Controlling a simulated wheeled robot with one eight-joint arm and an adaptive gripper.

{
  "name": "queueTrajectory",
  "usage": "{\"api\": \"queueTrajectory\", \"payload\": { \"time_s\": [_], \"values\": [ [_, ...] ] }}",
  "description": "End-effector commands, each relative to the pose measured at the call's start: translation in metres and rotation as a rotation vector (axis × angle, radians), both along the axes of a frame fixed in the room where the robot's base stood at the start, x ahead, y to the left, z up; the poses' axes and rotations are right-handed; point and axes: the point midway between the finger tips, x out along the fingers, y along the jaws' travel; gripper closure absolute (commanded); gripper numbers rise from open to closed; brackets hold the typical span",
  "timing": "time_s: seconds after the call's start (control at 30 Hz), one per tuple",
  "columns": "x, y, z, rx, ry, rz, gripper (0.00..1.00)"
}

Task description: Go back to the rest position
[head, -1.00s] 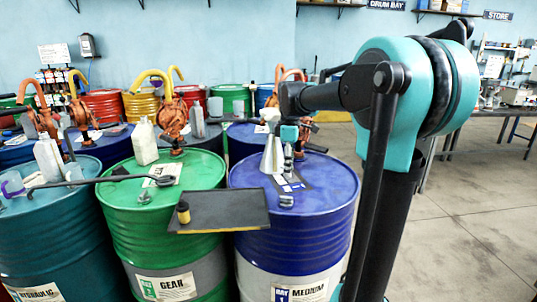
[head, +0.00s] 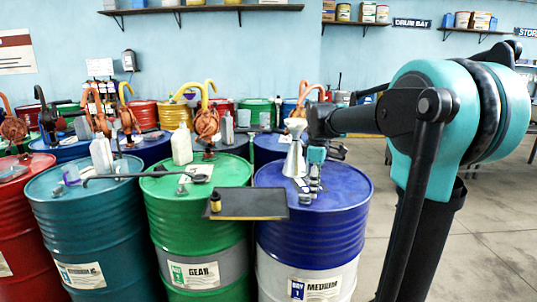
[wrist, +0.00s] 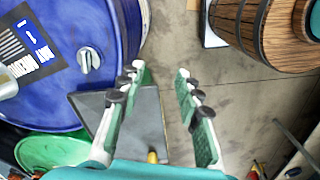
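My gripper (wrist: 162,78) is open in the wrist view, its two green-padded fingers apart with nothing between them. Below the fingers are a dark flat tray (wrist: 128,115) and bare concrete floor. The blue drum (wrist: 100,15) is to the left of the fingers, with a metal bung (wrist: 89,58) on its lid. In the head view my arm reaches leftward over the blue drum (head: 312,235) marked MEDIUM; the fingers are too small there to read clearly.
A green drum (head: 190,215) and a teal drum (head: 85,235) stand to the left. The dark tray (head: 247,205) with a small yellow-and-black bottle (head: 215,203) spans the drum fronts. A pale funnel (head: 296,155) stands on the blue drum. A wooden barrel (wrist: 243,30) stands right in the wrist view.

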Motion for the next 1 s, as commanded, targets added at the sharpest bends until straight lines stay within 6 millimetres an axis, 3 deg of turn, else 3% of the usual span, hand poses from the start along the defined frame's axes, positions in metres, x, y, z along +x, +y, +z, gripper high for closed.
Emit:
{"api": "queueTrajectory", "payload": {
  "time_s": [0.27, 0.47, 0.67, 0.8, 1.0],
  "values": [
    [-0.023, -0.007, -0.030, 0.010, -0.048, -0.167, 0.66],
    [-0.054, -0.014, -0.066, 0.031, -0.103, -0.364, 0.66],
    [-0.104, -0.024, -0.118, 0.080, -0.183, -0.654, 0.66],
    [-0.158, -0.031, -0.167, 0.145, -0.249, -0.926, 0.66],
    [-0.205, -0.036, -0.206, 0.224, -0.303, -1.173, 0.66]
  ]
}}
